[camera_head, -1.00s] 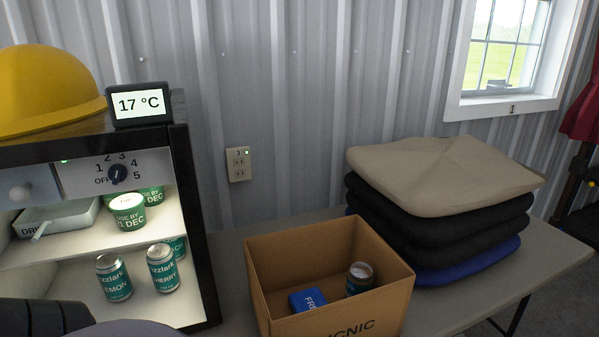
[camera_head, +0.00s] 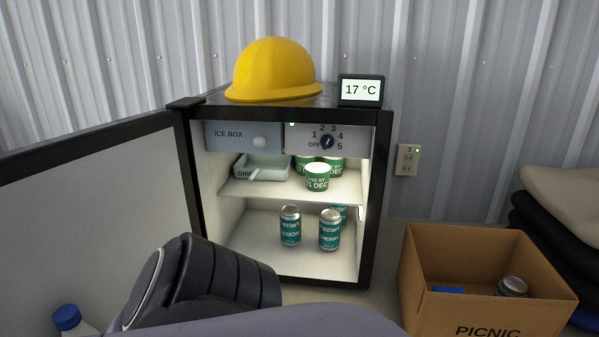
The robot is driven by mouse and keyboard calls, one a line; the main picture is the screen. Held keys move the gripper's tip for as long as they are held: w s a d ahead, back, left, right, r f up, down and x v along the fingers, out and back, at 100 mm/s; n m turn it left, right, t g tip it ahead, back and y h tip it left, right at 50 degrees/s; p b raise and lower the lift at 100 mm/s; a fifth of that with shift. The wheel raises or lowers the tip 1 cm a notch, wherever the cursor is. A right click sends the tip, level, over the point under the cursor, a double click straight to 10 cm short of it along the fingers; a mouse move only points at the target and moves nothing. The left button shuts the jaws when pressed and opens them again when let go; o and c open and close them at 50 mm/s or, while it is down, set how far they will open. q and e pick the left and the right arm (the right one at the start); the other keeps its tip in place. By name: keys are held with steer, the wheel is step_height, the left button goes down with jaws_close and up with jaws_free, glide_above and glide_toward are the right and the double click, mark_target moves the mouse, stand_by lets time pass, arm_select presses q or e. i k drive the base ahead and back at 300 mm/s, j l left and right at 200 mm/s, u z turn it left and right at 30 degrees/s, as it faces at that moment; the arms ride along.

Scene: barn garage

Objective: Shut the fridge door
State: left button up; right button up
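The small black fridge (camera_head: 374,200) stands open on the table, its lit inside facing me. Its door (camera_head: 90,190) is swung wide open to the left, hinged at the fridge's left side. Inside are cans (camera_head: 290,226), green tubs (camera_head: 318,177), a drip tray (camera_head: 262,168) and a closed ice box flap (camera_head: 228,135). A dark, ribbed part and a grey-purple part of my own arm cross the bottom of the view, in front of the door's lower right and the fridge's lower left. Neither gripper's fingers show.
A yellow hard hat (camera_head: 274,70) and a temperature display (camera_head: 361,90) reading 17 °C sit on the fridge. A picnic box (camera_head: 490,309) and stacked cushions (camera_head: 556,220) stand to the right. A blue-capped bottle (camera_head: 70,321) is at lower left, by the door.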

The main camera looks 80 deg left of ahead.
mark_target(84, 212)
steer(key=i+l+u, duration=0.35)
steer(key=l, duration=0.25)
steer(key=u, duration=2.35)
steer(key=k+j, duration=0.1)
steer(key=j, duration=0.4)
steer(key=k+j+u, duration=0.1)
steer(key=j, duration=0.45)
